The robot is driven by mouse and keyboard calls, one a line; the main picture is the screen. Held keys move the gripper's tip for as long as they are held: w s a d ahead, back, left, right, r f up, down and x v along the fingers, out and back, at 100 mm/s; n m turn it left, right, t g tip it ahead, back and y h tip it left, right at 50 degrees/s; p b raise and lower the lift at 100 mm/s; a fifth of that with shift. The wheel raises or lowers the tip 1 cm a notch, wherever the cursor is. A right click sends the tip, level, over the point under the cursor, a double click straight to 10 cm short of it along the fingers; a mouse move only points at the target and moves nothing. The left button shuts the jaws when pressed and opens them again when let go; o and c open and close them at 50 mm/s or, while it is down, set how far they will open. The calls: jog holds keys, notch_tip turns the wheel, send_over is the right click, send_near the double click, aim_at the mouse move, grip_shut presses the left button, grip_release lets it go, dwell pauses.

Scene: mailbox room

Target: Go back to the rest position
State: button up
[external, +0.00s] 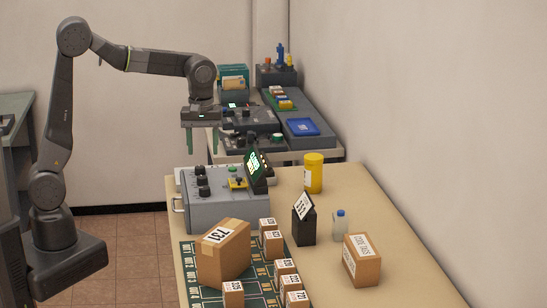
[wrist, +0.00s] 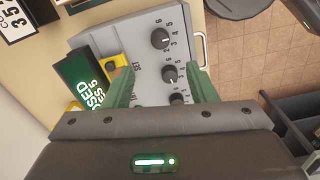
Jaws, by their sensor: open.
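My gripper (external: 201,140) is open and empty. Its green fingers point down in the air above the far left part of the table, over the grey control box (external: 225,214). In the wrist view my gripper (wrist: 160,78) shows its two green fingers apart, in front of the control box (wrist: 134,37). Nothing is between the fingers.
The table (external: 397,250) carries a large box marked 731 (external: 223,254), several small numbered boxes, a black sign stand (external: 304,226), a small bottle (external: 340,226), a carton (external: 361,260) and a yellow canister (external: 313,173). A second equipment table stands behind. A wall (external: 440,110) borders the right.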

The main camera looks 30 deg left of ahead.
aim_at(205, 187)
notch_tip(205, 187, up, 2)
dwell(0.6)
notch_tip(205, 187, down, 14)
jog(key=shift+r, duration=0.1)
dwell(0.5)
